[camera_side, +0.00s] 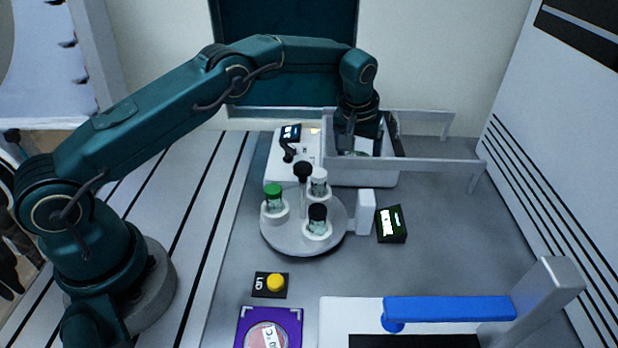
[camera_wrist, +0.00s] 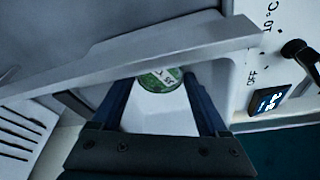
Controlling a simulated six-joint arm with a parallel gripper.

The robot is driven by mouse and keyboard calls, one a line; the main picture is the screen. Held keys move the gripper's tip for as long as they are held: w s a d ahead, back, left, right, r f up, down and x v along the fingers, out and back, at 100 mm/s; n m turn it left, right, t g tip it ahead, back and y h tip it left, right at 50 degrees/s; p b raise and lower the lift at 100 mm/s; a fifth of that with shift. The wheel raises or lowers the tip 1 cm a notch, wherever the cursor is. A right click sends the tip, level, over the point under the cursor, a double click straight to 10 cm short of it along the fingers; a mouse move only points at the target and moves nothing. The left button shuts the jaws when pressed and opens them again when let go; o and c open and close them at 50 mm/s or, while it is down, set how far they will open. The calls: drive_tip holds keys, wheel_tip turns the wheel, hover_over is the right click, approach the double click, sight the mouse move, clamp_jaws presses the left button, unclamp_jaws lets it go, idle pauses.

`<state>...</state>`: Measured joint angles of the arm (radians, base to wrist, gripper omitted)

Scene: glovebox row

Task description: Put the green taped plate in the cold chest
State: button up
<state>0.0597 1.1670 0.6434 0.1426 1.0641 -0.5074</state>
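The cold chest (camera_side: 375,178) is a white open-topped box at the back, with a control panel on its left side. The green taped plate (camera_wrist: 160,79) is a small round dish with green tape and a white label; it lies inside the white box, and its far edge is hidden by a grey rail in the wrist view. My gripper (camera_wrist: 160,80) points down into the box, its two fingers on either side of the plate with a visible gap. In the side view my gripper (camera_side: 356,140) reaches into the chest, and the plate is mostly hidden.
Grey rails (camera_side: 430,160) extend right from the chest. A turntable (camera_side: 285,242) with several capped vials stands in front. A dark box (camera_side: 391,225), a yellow LID button (camera_side: 275,282), a purple pad (camera_side: 243,325) bearing a dish and a blue handle (camera_side: 450,308) are nearer.

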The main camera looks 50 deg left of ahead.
drive_tip(key=shift+o, duration=1)
drive_tip(key=shift+r, duration=0.15)
drive_tip(key=s+r+m, duration=0.1)
drive_tip(key=s+r, duration=0.3)
drive_tip(key=r, duration=0.5)
drive_tip(key=s+r, duration=0.5)
drive_tip(key=r, duration=0.4)
drive_tip(key=s+f+m+t, duration=0.1)
drive_tip(key=s, duration=1)
drive_tip(key=s+f+m+t+h, duration=0.1)
drive_tip(key=s+f+m, duration=0.1)
drive_tip(key=s, duration=0.8)
drive_tip(key=shift+s+f+m, duration=0.25)
drive_tip(key=shift+s+m, duration=0.05)
drive_tip(key=shift+s, duration=0.05)
